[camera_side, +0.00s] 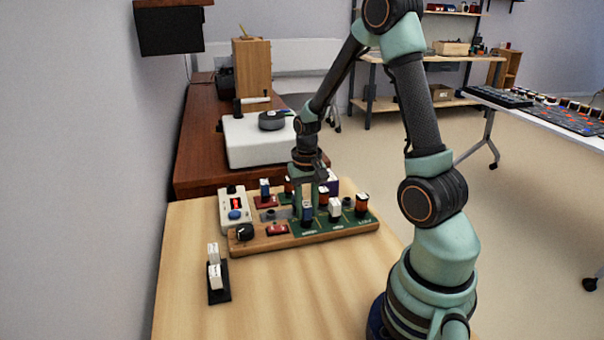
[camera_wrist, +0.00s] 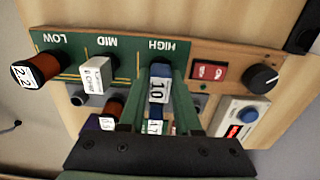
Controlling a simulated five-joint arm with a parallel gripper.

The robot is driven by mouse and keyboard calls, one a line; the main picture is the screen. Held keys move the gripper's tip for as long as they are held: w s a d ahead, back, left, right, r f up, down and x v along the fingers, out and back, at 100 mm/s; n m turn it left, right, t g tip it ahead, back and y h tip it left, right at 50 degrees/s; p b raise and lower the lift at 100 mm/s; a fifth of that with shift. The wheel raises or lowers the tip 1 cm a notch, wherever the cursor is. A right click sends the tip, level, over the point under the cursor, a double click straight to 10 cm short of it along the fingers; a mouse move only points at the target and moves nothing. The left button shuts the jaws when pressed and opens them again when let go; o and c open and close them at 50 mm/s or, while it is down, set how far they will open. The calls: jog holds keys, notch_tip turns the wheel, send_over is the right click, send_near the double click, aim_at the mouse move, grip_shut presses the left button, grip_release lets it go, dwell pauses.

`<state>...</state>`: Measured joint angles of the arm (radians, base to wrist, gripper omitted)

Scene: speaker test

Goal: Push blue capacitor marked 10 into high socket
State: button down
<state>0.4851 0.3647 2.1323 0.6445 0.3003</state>
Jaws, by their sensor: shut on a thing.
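The blue capacitor marked 10 (camera_wrist: 159,90) is between the fingers of my gripper (camera_wrist: 160,104) in the wrist view.
A white part (camera_wrist: 96,74) stands at MID and a copper coil marked 2.2 (camera_wrist: 38,70) at LOW. A red switch (camera_wrist: 208,71) and black knob (camera_wrist: 262,77) share the wooden board.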

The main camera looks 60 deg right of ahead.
jog(key=shift+f, duration=0.15)
jog(key=c, duration=0.5)
grip_release()
jog(key=shift+r, duration=3.8)
jog(key=s+a+r+n+t, duration=0.1)
jog(key=a+r+n+t, duration=0.1)
jog(key=a+r+n, duration=0.1)
jog(key=s+a+r+n+t, duration=0.1)
jog(key=a+r+n, duration=0.2)
jog(key=a+r, duration=0.2)
jog(key=s+a+r+n+t, duration=0.1)
jog(key=a+r+n+t, duration=0.1)
jog(key=a, duration=0.6)
jog(key=shift+a+r+n+t, duration=0.15)
jog(key=shift+r+n, duration=0.1)
jog(key=shift+r, duration=0.3)
jog(key=shift+a+r+n+t, duration=0.15)
jog(key=shift+r+n, duration=0.1)
jog(key=shift+r, duration=0.3)
